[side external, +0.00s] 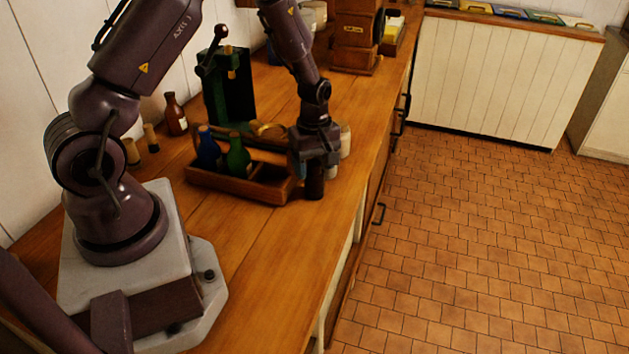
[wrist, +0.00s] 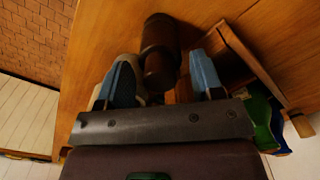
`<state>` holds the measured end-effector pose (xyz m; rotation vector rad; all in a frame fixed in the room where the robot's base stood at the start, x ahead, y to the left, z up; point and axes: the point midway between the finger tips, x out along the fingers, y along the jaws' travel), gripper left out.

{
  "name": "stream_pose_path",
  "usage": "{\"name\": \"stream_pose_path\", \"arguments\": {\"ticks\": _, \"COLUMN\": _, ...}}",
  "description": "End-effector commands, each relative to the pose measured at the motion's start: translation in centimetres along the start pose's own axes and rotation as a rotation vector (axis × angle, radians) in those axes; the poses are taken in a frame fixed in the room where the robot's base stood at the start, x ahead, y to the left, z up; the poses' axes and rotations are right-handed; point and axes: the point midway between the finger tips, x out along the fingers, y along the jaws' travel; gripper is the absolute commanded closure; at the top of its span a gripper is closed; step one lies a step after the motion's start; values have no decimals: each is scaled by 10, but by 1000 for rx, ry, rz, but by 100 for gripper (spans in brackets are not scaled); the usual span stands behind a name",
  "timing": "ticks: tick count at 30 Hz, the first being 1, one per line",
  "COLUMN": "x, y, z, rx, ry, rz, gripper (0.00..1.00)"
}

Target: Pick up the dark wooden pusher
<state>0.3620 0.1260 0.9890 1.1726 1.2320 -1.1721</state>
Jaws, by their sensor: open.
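The dark wooden pusher (side external: 314,182) stands upright on the counter, just right of the wooden tray, below my gripper (side external: 312,166). In the wrist view the pusher (wrist: 160,50) is a dark cylinder with a narrower middle. It lies between the lines of my two blue-padded fingers, and my gripper (wrist: 165,80) is open around its near end. I cannot tell whether either finger touches it. The fingers hide part of its upper end in the side view.
The wooden tray (side external: 232,187) holds a blue bottle (side external: 208,148) and a green bottle (side external: 238,156), close beside my gripper. A pale jar (side external: 344,140) stands just behind. A dark green machine (side external: 228,88) is farther back. The counter's front is clear.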

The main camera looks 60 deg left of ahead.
Motion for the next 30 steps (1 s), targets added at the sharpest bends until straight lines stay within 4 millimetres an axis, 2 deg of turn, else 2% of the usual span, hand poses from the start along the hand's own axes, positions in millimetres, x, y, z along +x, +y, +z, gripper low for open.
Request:
{"name": "stream_pose_path", "arguments": {"ticks": 2, "x": 0, "y": 0, "z": 0, "rx": 0, "ry": 0, "rz": 0, "gripper": 39}}
{"name": "stream_pose_path", "arguments": {"ticks": 3, "x": 0, "y": 0, "z": 0, "rx": 0, "ry": 0, "rz": 0, "gripper": 44}}
{"name": "stream_pose_path", "arguments": {"ticks": 10, "x": -1, "y": 0, "z": 0, "rx": 1, "ry": 0, "rz": 0, "gripper": 97}}
{"name": "stream_pose_path", "arguments": {"ticks": 22, "x": -7, "y": 1, "z": 0, "rx": 1, "ry": 1, "rz": 1, "gripper": 98}}
{"name": "stream_pose_path", "arguments": {"ticks": 26, "x": -22, "y": 1, "z": 0, "rx": 2, "ry": 1, "rz": 4, "gripper": 98}}
{"name": "stream_pose_path", "arguments": {"ticks": 28, "x": -36, "y": 1, "z": 0, "rx": 2, "ry": 1, "rz": 6, "gripper": 98}}
{"name": "stream_pose_path", "arguments": {"ticks": 30, "x": -47, "y": -11, "z": 4, "rx": 1, "ry": 1, "rz": 3, "gripper": 98}}
